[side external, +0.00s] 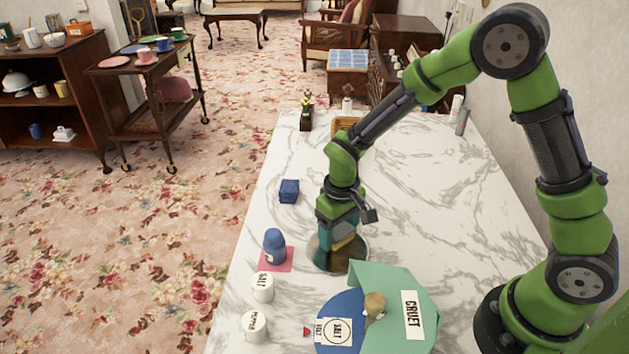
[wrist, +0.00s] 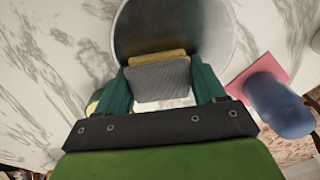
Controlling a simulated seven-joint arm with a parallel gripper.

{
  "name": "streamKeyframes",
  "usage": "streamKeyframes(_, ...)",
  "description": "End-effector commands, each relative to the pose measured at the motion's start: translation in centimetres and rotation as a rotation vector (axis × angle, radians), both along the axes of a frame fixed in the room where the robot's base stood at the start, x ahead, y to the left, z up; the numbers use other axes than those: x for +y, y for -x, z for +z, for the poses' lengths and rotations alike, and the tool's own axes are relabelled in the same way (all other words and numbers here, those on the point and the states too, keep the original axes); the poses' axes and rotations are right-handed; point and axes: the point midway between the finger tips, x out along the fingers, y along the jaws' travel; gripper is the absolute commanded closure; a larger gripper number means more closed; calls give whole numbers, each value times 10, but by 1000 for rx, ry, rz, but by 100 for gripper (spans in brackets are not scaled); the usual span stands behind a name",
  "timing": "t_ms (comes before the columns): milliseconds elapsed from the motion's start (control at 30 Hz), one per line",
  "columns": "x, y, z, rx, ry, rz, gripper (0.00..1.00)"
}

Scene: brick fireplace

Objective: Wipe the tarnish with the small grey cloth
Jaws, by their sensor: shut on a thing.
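A round metal plate (side external: 325,264) lies on the marble table below my gripper. In the wrist view a dark, brownish tarnish (wrist: 150,28) covers much of its face, with a paler rim (wrist: 222,30) at the right. My gripper (wrist: 162,82) is shut on the small grey cloth (wrist: 160,84), a ribbed grey pad between the two teal fingers. A yellow strip (wrist: 158,58) runs along the pad's far edge. In the side view my gripper (side external: 338,236) points down over the plate. Whether the cloth touches the plate, I cannot tell. The fingers and cloth hide part of the tarnish.
A blue round-topped object (side external: 275,245) stands on a pink mat (side external: 289,263) left of the plate. A dark blue block (side external: 289,190) lies farther back. The table's middle right is clear.

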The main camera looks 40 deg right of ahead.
Motion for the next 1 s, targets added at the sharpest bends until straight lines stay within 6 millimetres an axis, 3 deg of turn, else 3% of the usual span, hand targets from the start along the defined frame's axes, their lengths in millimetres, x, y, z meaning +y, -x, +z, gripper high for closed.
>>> streamKeyframes(200, -12, -11, 3, -2, 1, -1, 59)
streamKeyframes(300, -11, -12, 26, -9, 0, 0, 59)
streamKeyframes(1000, -11, -10, 82, -2, 1, 0, 59)
